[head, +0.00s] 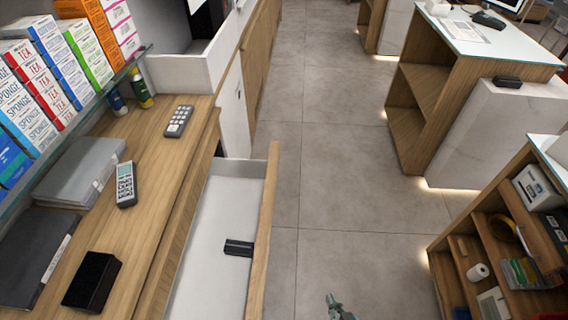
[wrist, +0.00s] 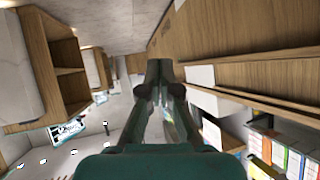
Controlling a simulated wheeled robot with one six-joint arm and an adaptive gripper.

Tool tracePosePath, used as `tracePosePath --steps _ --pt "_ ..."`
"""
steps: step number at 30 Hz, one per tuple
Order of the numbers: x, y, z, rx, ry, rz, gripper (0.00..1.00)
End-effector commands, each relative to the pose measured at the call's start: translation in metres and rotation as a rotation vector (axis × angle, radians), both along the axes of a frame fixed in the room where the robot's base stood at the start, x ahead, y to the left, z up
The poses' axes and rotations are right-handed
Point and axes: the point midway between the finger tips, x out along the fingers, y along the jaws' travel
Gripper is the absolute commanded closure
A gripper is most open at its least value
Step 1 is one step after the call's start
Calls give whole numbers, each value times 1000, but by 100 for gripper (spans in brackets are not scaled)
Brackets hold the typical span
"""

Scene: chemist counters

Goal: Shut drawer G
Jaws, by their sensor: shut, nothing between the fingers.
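An open drawer (head: 210,238) with a white inside and a wooden front panel (head: 264,235) juts out from under the left counter into the aisle. It is the only drawer I see pulled out; no letter G is readable on it.
The left counter (head: 150,170) holds a phone (head: 125,184), a calculator-like device (head: 178,121), a black box (head: 91,281) and folders. Boxes stand on a glass shelf above. Wooden shelving (head: 480,255) stands at the right. The grey aisle floor (head: 330,170) between is clear.

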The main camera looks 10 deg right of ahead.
Motion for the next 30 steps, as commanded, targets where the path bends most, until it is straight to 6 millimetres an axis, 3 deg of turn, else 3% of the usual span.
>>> tracePosePath --steps 1,9,16,23,30 --pt "21 -1 -9 12 11 -2 100" --pt "113 -7 -45 78 106 -1 100" --pt "195 -15 -54 136 184 11 100" --pt "277 -24 -42 191 257 35 100" --pt "357 -36 -7 247 332 70 100"
